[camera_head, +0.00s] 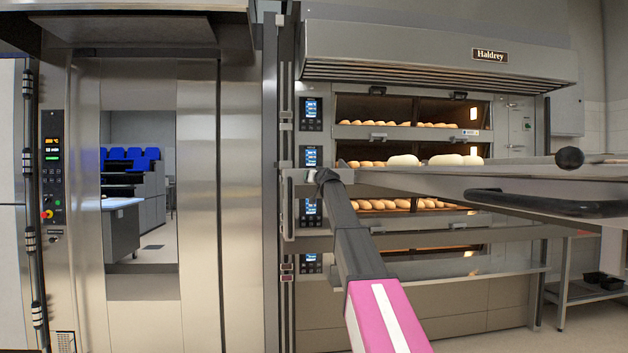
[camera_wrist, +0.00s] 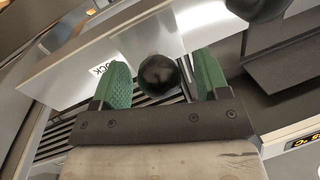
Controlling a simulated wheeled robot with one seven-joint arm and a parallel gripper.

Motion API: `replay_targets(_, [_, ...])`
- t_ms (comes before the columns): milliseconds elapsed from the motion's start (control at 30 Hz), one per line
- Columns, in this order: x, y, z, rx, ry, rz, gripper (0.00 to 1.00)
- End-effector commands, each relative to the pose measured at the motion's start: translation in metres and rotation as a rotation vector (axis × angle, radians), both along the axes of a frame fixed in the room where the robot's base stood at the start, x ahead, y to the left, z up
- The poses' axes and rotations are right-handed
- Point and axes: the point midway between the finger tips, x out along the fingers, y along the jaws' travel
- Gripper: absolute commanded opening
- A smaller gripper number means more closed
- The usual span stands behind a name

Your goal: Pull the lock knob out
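The lock knob (camera_wrist: 158,75) is a round black ball in the wrist view, in front of a pale metal plate (camera_wrist: 75,73) with a partly hidden label ending in "OCK". My gripper (camera_wrist: 161,62) has two green ribbed fingers, one on each side of the knob. The fingers are apart, with a visible gap between each finger and the ball, so it is open and not holding it. In the head view my gripper (camera_head: 325,176) is at the left end of the loader rail; the knob is hidden there by my arm.
A metal loader table (camera_head: 460,182) with a black handle (camera_head: 545,204) and another black ball (camera_head: 569,158) extends to the right. Deck ovens (camera_head: 410,110) with loaves stand behind. A tall steel oven door (camera_head: 138,200) is at the left. Dark parts (camera_wrist: 258,8) fill the wrist view's upper right.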

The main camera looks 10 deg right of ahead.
Motion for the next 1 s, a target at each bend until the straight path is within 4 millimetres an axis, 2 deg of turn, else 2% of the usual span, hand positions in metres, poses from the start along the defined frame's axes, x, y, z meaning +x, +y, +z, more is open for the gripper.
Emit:
replay_targets(267, [-0.018, -0.003, -0.001, 0.0, 0.0, 0.0, 0.69])
replay_targets(700, [-0.095, -0.018, -0.001, 0.0, -0.001, 0.0, 0.69])
replay_targets(833, [-0.106, -0.021, -0.001, 0.0, 0.0, 0.0, 0.69])
replay_targets(1000, [-0.107, -0.021, 0.0, 0.0, 0.0, 0.0, 0.69])
